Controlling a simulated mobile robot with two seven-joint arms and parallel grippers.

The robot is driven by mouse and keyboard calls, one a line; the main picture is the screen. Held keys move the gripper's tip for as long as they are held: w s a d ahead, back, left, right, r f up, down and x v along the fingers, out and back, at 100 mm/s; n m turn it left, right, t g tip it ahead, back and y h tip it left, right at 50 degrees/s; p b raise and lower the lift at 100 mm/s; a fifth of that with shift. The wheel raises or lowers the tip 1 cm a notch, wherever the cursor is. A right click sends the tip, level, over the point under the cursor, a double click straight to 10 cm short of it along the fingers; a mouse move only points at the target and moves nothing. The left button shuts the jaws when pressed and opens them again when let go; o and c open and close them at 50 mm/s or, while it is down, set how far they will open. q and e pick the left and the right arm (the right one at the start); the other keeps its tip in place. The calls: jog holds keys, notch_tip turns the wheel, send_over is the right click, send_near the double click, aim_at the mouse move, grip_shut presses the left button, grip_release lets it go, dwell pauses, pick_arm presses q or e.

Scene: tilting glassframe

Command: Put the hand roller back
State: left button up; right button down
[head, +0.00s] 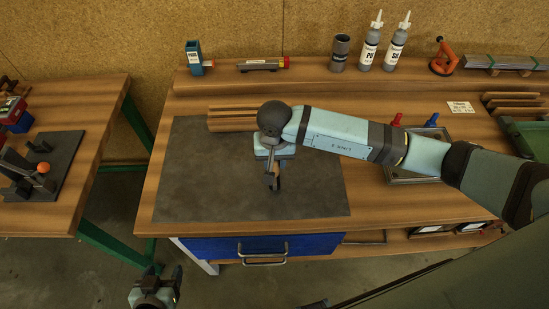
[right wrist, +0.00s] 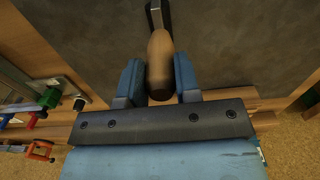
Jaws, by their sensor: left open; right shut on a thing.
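The hand roller (right wrist: 159,58) has a rounded wooden handle with a dark metal part beyond it. In the right wrist view the handle lies between the two blue fingers of my right gripper (right wrist: 159,82), which is shut on it. In the head view my right gripper (head: 272,178) is over the dark mat (head: 200,185), pointing down. The arm and gripper hide most of the roller there, and I cannot tell whether it touches the mat. My left gripper (head: 155,290) is open and empty, low in front of the bench, away from the roller.
Wooden strips (head: 225,118) lie behind the gripper. The mat's left side is clear.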

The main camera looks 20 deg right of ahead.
jog(key=shift+f, duration=0.2)
jog(key=c, duration=0.8)
grip_release()
jog(key=shift+r, duration=0.1)
jog(key=shift+r, duration=0.15)
notch_tip(320, 180, up, 11)
jog(key=b, duration=0.3)
jog(key=shift+r, duration=0.5)
jog(key=shift+s+f, duration=0.1)
